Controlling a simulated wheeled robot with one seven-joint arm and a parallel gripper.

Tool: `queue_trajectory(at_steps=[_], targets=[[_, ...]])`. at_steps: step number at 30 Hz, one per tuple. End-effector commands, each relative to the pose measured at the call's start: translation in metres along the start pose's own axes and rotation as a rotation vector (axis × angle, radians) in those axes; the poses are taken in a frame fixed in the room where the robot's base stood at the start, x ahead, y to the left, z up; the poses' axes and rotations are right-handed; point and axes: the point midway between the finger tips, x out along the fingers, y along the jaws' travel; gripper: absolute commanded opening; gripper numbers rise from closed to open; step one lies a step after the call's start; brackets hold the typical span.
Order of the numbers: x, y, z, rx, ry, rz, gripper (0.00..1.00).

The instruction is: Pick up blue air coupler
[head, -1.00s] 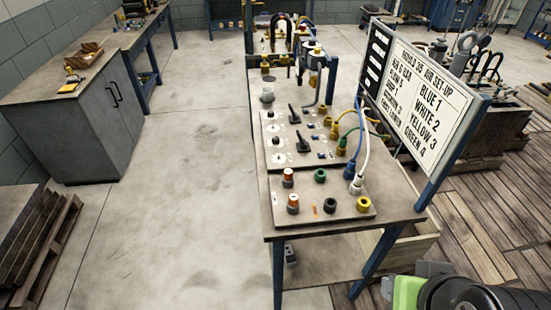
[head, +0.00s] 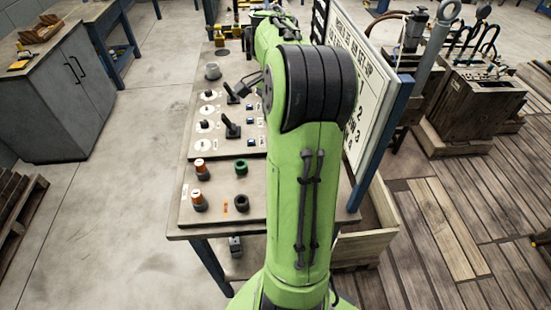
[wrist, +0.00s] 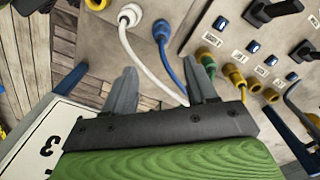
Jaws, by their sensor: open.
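The blue air coupler (wrist: 161,29) shows in the wrist view near the top centre, seated on the grey panel. Its blue hose runs down from it and passes behind my fingers. My gripper (wrist: 158,66) is open and empty, its two grey fingers apart, with the coupler beyond the fingertips. A white coupler (wrist: 130,15) with a white hose is close beside the blue one on the left. In the head view my arm hides the blue coupler and my gripper.
Green (wrist: 206,58) and yellow (wrist: 236,76) couplers sit to the right on the panel. The sign board (head: 375,110) stands along the bench's right edge, close to my arm. Orange-topped knobs (head: 199,168) and black levers (head: 231,126) rise from the bench.

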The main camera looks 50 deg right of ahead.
Motion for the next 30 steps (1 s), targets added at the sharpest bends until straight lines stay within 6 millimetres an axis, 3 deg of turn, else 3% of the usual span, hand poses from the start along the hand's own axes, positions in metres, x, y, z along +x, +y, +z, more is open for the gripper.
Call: queue_trajectory(at_steps=[1,6,13,18,27,30], targets=[[0.019,0.001,0.000,0.001,-0.003,0.004,0.57],[0.061,0.001,0.001,-0.002,-0.002,0.003,0.57],[0.090,0.000,0.000,-0.004,-0.001,0.002,0.57],[0.123,-0.002,0.000,-0.005,-0.002,0.003,0.57],[0.131,-0.002,0.000,-0.005,0.002,0.000,0.57],[0.131,-0.002,0.000,-0.005,0.001,0.000,0.43]])
